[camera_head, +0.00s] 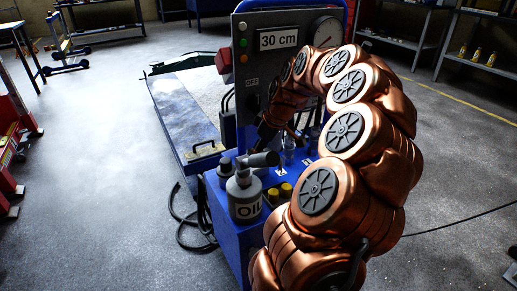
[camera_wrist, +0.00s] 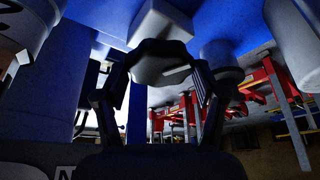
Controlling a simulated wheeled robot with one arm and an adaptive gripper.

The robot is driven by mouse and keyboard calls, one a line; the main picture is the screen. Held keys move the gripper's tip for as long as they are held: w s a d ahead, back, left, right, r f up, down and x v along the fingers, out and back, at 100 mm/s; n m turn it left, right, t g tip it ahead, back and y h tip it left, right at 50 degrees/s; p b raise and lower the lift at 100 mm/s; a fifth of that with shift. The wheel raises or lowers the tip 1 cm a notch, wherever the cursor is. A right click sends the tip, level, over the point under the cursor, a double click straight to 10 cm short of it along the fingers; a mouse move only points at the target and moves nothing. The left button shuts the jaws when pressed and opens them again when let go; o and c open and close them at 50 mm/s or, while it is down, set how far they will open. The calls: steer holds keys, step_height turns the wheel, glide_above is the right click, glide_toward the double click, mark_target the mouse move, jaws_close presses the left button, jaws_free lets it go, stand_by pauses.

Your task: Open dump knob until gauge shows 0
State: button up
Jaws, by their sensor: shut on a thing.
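The panel's round white gauge (camera_head: 326,31) is at the top right in the head view. Its needle is too small to read. In the wrist view my gripper (camera_wrist: 161,62) has its two dark fingers on either side of a rounded grey knob (camera_wrist: 160,70) and is shut on it. I cannot tell from its look alone whether this is the dump knob. In the head view my copper arm arches over the right of the blue jack, and its end is dark and mostly hidden by the panel and arm links.
A "30 cm" sign (camera_head: 279,39) is on the panel (camera_head: 250,72). A grey OIL can (camera_head: 244,200) and yellow caps (camera_head: 284,190) stand on the blue body, close to my arm. A black cable (camera_head: 183,218) lies on the floor at left. Shelves (camera_head: 483,68) stand at the back right.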

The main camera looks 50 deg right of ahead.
steer(key=shift+n, duration=0.3)
steer(key=o, duration=1.1)
steer(key=v, duration=1.2)
steer(key=shift+d, duration=0.1)
steer(key=shift+w, duration=0.1)
